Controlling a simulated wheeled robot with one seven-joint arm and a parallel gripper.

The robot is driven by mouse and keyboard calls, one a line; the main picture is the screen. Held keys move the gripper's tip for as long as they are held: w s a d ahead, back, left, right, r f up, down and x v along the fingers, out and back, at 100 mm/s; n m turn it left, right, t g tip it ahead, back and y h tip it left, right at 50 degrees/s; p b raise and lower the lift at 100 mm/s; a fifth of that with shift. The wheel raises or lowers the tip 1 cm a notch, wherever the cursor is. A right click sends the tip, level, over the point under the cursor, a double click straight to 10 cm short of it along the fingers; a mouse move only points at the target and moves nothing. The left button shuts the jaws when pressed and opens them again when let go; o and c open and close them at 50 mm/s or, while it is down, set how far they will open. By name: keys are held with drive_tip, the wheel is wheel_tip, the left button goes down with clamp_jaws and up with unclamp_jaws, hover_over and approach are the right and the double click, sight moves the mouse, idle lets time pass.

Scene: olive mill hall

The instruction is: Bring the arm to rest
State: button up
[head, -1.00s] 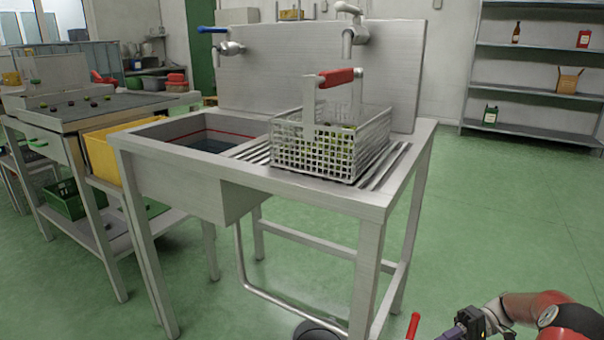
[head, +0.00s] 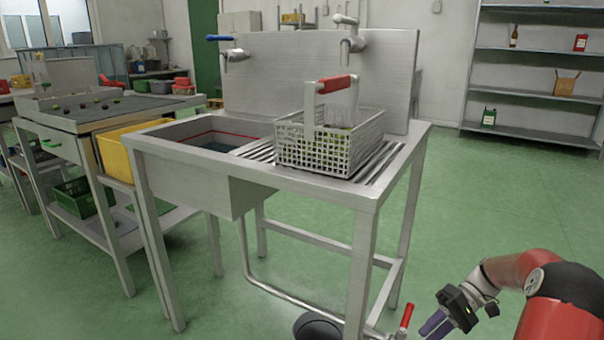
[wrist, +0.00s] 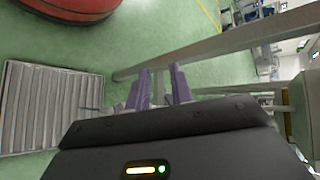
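My gripper (head: 432,325) is low at the bottom right of the head view, to the right of the sink stand's front leg. In the wrist view its two purple fingers (wrist: 159,88) stand apart with nothing between them. My red and black arm comes in from the right edge of the head view. The wire basket (head: 328,142) with a red handle stands on the ribbed drainboard of the steel sink (head: 205,185). Some green contents show through the basket's mesh.
A red-handled valve (head: 406,316) is close by my gripper, near the floor. A dark round bucket (head: 318,328) stands under the sink. A sorting table (head: 60,118) and a yellow crate (head: 118,150) are at left, shelves (head: 540,97) at back right. The green floor at right is clear.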

drive_tip(key=s+a+r+t+h+p, duration=0.2)
drive_tip(key=s+a+r+h, duration=0.25)
drive_tip(key=r, duration=0.45)
drive_tip(key=s+a+r+t+h+p, duration=0.1)
drive_tip(key=s+a+r+h+p, duration=0.1)
drive_tip(key=s+a+r+h, duration=0.35)
drive_tip(key=s+a+r+t+h+p, duration=0.1)
drive_tip(key=s+a+r+t+p, duration=0.1)
drive_tip(key=s+a+r+t, duration=0.2)
drive_tip(key=shift+s+a+r+m+t+p, duration=0.4)
drive_tip(key=shift+s+r+t, duration=1.5)
drive_tip(key=shift+s+r, duration=1.3)
drive_tip(key=shift+s+f, duration=0.25)
idle(2.7)
